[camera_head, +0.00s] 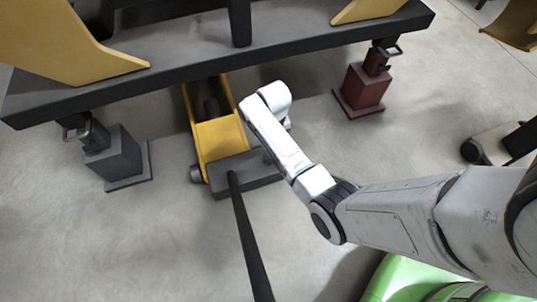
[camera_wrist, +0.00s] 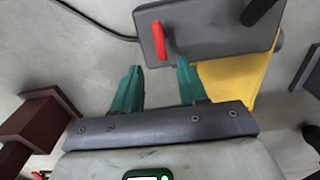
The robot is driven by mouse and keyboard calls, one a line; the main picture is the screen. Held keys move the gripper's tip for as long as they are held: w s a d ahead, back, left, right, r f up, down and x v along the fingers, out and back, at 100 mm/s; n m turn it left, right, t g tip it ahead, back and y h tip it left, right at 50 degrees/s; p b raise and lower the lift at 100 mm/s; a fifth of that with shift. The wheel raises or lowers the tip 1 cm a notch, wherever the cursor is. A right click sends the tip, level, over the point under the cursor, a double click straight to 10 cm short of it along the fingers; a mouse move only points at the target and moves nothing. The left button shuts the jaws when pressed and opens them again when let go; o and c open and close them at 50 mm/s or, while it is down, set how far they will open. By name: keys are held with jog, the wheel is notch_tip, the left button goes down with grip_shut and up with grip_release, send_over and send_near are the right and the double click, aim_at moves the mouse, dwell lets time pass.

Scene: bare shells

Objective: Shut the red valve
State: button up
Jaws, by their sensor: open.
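The red valve (camera_wrist: 158,40) is a short red lever on the grey end block (camera_wrist: 210,25) of a yellow floor jack. In the wrist view it stands just beyond my fingertips, nearly centred between them. My gripper (camera_wrist: 159,66) has two teal fingers spread apart with nothing between them, and they look apart from the lever. In the head view the jack's yellow body (camera_head: 220,138) and grey block (camera_head: 235,180) show under the beam's front edge. The valve and my gripper are hidden there by my white arm.
A black jack handle (camera_head: 248,240) slants from the block; its base (camera_wrist: 258,10) shows in the wrist view. A dark beam (camera_head: 200,60) spans the back on a grey stand (camera_head: 112,157) and a dark red stand (camera_head: 365,85). A thin cable (camera_wrist: 95,25) lies at left.

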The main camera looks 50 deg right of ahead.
notch_tip(320, 180, down, 10)
jog(key=b, duration=0.5)
jog(key=shift+r, duration=0.25)
jog(key=shift+c, duration=0.3)
grip_shut()
